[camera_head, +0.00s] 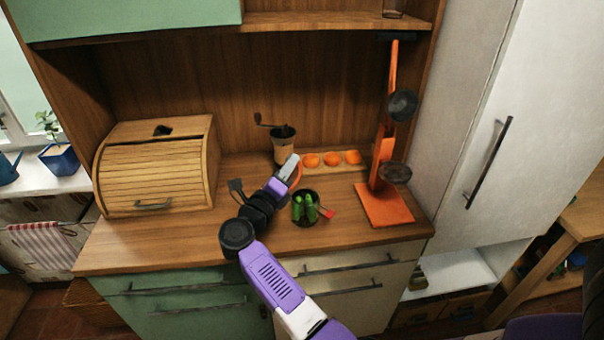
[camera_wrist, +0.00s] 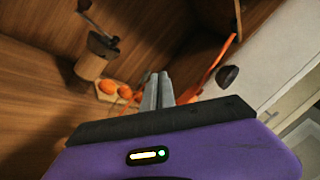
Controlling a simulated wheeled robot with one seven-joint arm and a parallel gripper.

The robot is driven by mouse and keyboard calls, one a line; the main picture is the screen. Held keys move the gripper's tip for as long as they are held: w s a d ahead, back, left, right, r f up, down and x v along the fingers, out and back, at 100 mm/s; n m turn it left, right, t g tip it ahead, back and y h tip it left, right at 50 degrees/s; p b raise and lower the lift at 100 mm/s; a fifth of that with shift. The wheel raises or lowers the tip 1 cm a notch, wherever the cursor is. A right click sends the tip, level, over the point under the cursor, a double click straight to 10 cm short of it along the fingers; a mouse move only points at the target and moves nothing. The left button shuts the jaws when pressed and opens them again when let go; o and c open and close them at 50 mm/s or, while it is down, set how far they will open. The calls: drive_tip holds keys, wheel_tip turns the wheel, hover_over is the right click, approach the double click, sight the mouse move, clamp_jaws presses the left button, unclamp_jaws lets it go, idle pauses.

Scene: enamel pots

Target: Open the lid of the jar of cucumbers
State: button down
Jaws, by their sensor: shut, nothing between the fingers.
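The jar of cucumbers (camera_head: 305,209) stands on the wooden counter, with green cucumbers showing in it. A small red piece (camera_head: 328,213) sticks out at its right side. An orange curved rim (camera_head: 298,172) stands up behind the jar, close beside my gripper's fingers and partly hidden by them; it looks like the edge of the raised lid, but I cannot tell for sure. My gripper (camera_head: 291,162) is above and behind the jar, shut and empty. In the wrist view its fingertips (camera_wrist: 158,78) are together. The jar is not clearly visible in that view.
A coffee grinder (camera_head: 284,148) stands behind my gripper. Orange pieces (camera_head: 332,159) lie on a board along the back. An orange stand (camera_head: 384,205) with black round parts is at the right. A wooden bread box (camera_head: 155,168) fills the left. The counter's front left is clear.

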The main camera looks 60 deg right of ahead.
drive_tip(key=shift+w+n, duration=0.9)
drive_tip(key=shift+w, duration=0.05)
drive_tip(key=shift+w+d, duration=0.15)
drive_tip(key=shift+w, duration=0.4)
